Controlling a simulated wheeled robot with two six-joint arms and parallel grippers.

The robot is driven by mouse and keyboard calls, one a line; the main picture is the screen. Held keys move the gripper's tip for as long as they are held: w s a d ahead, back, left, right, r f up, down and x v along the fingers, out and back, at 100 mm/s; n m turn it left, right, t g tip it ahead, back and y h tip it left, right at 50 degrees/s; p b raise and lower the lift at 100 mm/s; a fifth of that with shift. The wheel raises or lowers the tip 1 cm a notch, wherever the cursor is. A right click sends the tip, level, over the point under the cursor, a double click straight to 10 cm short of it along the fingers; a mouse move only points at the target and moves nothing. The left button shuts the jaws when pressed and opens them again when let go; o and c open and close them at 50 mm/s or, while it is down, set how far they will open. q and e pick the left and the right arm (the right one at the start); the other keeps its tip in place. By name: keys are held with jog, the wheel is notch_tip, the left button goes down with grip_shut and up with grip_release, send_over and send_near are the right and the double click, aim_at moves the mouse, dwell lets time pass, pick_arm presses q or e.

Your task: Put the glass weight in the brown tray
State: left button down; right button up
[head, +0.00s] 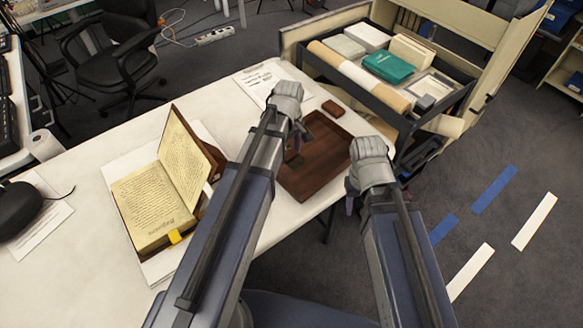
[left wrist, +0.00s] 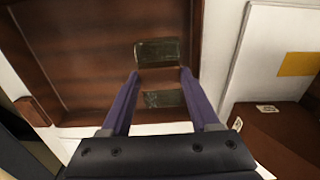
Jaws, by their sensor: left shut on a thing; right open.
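The glass weight (left wrist: 160,75) is a clear block with greenish ends, between the fingers of my left gripper (left wrist: 159,73) in the left wrist view. My left gripper (head: 293,154) is shut on it, over the left part of the brown tray (head: 318,172). The tray's floor and wall also show behind the weight in the left wrist view (left wrist: 85,50). I cannot tell whether the weight touches the tray floor. In the head view the weight is largely hidden by my gripper. My right gripper (head: 351,204) is open, right of the tray near the table edge.
A small brown block (head: 333,108) lies behind the tray. An open book (head: 155,205) stands on the left of the white table (head: 85,165). A paper sheet (head: 258,78) lies at the back. A dark bin (head: 320,66) of boxes and folders stands behind right.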

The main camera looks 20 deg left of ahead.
aim_at(289, 170)
pick_arm(q)
jog(key=shift+f+b, duration=2.5)
jog(key=shift+f, duration=0.65)
jog(key=shift+r, duration=0.15)
jog(key=c, duration=0.6)
grip_release()
jog(key=shift+f, duration=0.2)
jog(key=o, duration=0.5)
jog(key=shift+r, duration=0.15)
